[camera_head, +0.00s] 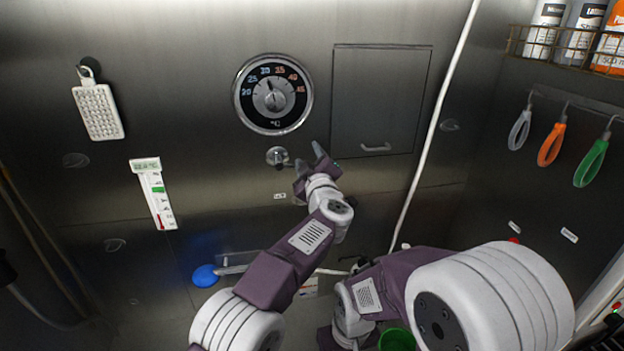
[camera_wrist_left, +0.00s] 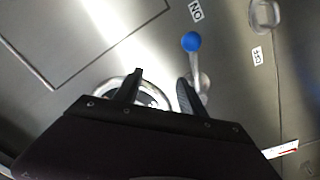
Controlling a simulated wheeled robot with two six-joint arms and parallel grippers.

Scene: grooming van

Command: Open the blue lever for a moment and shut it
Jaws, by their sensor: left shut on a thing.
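The lever's round metal mount (camera_head: 277,156) is on the steel wall below the dial; my gripper mostly covers the lever in the head view. In the wrist view the blue-knobbed lever (camera_wrist_left: 191,42) points toward the ON label (camera_wrist_left: 196,11), with a second label (camera_wrist_left: 257,54), apparently OFF, off to the right. My left gripper (camera_head: 309,165) is at the lever; its fingers (camera_wrist_left: 158,92) show a gap in the wrist view, the lever stem close against the right-hand finger. It is shut on the lever, though the exact grip is hard to make out.
A round temperature dial (camera_head: 272,94) is just above the mount. A closed panel with a handle (camera_head: 375,148) is to the right, and a white cable (camera_head: 432,125) runs past it. A strip thermometer (camera_head: 154,194) hangs left. A blue disc (camera_head: 205,276) is lower left.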

